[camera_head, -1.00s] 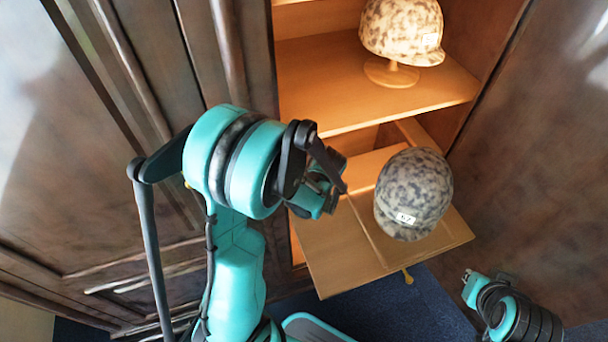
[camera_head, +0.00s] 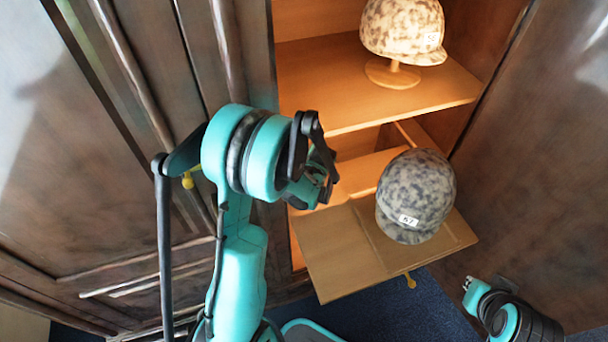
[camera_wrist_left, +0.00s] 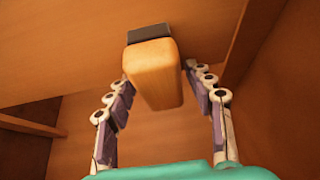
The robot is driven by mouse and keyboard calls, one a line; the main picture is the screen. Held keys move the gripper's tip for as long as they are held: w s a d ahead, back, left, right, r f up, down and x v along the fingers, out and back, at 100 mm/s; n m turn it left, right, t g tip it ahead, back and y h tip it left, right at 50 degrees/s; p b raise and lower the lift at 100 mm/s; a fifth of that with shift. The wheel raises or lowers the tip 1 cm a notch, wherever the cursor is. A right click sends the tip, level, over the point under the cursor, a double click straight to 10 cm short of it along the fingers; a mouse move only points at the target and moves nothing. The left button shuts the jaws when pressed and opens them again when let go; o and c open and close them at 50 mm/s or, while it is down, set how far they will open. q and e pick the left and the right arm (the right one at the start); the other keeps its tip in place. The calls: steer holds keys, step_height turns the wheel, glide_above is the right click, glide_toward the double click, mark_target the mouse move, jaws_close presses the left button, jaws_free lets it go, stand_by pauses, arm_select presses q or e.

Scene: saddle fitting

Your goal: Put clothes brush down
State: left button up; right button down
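The clothes brush (camera_wrist_left: 155,75) shows in the left wrist view as a light wooden block with a dark strip at its far end. It sits between the two fingers of my left gripper (camera_wrist_left: 157,72), with the fingertips against or very close to its sides. In the head view my left gripper (camera_head: 320,180) is at the cabinet opening, left of the lower helmet; its fingers are partly hidden by the wrist, and the brush cannot be made out there. My right gripper (camera_head: 470,284) is low at the right, away from the cabinet, too small to judge its opening.
A mottled helmet (camera_head: 416,195) labelled 57 rests on the pulled-out wooden board (camera_head: 340,260). Another helmet (camera_head: 403,28) stands on a stand on the upper shelf (camera_head: 330,85). A dark door (camera_head: 545,150) is at the right. Wooden walls surround the brush in the wrist view.

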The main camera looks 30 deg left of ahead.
arm_select(q)
steer(key=shift+r, duration=0.2)
steer(key=p+v, duration=0.3)
steer(key=v, duration=0.4)
steer(key=shift+s+d+r, duration=0.1)
steer(key=shift+r, duration=0.15)
stand_by(0.4)
